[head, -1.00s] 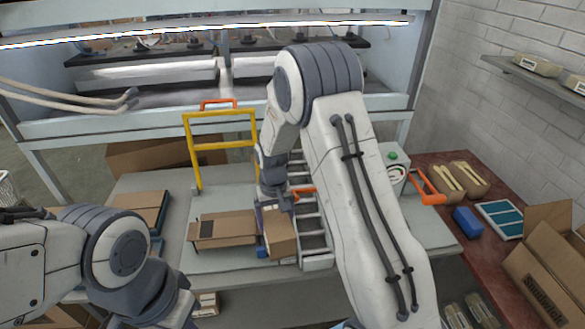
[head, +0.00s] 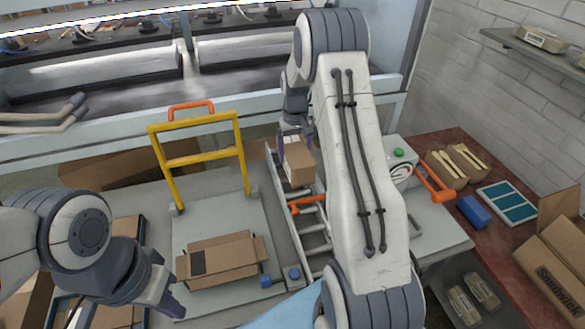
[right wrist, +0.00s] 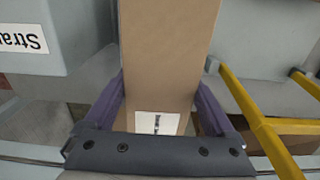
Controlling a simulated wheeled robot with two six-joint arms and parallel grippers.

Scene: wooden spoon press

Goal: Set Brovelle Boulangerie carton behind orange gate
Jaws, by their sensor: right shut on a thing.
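A small brown carton (head: 299,163) is held by my right gripper (head: 294,141) over the far part of the metal rack. In the right wrist view the carton (right wrist: 168,60) sits between the two purple fingers (right wrist: 160,112), with a white label low on its face; no brand name is readable. An orange bar (head: 307,204), likely the gate, crosses the rack nearer to me than the carton. The carton appears above the rack; whether it touches is unclear. My left gripper (head: 168,296) is at the lower left, away from the carton, its opening unclear.
An open brown box (head: 222,258) lies on the grey platform of a yellow-framed cart (head: 202,160) left of the rack. A machine with a green button (head: 398,153) and orange handle (head: 436,184) stands right. Blue knobs (head: 294,273) are near the rack's front.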

